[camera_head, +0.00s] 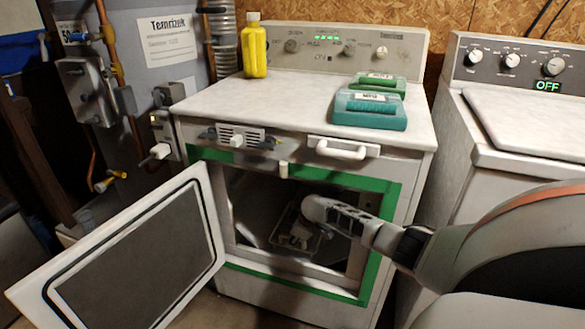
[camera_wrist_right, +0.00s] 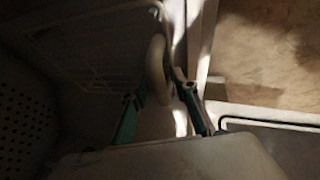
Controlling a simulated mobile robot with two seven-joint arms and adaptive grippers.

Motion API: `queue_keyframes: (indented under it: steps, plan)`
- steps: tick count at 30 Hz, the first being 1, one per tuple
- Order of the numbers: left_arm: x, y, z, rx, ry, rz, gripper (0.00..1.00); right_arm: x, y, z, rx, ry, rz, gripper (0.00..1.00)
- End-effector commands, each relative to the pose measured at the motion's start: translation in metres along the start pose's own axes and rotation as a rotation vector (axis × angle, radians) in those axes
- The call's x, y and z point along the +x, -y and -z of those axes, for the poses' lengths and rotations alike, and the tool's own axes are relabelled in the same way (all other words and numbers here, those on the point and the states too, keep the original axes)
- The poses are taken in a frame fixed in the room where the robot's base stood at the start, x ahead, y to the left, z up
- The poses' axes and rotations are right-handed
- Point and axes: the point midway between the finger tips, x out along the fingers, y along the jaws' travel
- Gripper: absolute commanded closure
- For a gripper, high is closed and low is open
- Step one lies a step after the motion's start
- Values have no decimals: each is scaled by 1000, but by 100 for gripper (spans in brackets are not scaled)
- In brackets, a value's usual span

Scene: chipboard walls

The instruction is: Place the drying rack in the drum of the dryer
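The dryer (camera_head: 300,105) stands in the middle of the head view with its door (camera_head: 140,255) swung open to the left. My right arm reaches through the opening, and my right gripper (camera_head: 298,236) is inside the dark drum (camera_head: 262,205). The drying rack (camera_head: 318,245), a pale wire frame, is in the drum at the gripper. In the wrist view the rack's wire grid (camera_wrist_right: 85,50) is at upper left. A pale rounded part lies between the teal fingers of the right gripper (camera_wrist_right: 160,85), which look closed on it. My left gripper is not seen.
A yellow bottle (camera_head: 254,48) and two green-teal boxes (camera_head: 370,108) stand on the dryer top. A second machine (camera_head: 530,120) reading OFF is close on the right. Pipes and valve boxes (camera_head: 88,90) line the left wall. Perforated metal (camera_wrist_right: 22,120) shows in the wrist view.

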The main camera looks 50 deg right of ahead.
Motion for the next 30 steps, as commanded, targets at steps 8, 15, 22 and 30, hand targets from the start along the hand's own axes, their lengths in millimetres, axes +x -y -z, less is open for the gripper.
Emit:
queue_keyframes:
  steps: [8,15,22,30]
  plan:
    - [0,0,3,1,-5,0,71,-3,-1,2,0,-2,-1,71]
    - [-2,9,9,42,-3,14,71,-25,0,0,-1,-7,-4,71]
    - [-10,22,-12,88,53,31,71,-39,17,-24,-2,-7,-4,71]
    - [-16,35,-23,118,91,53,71,-56,38,-56,-1,-5,-3,71]
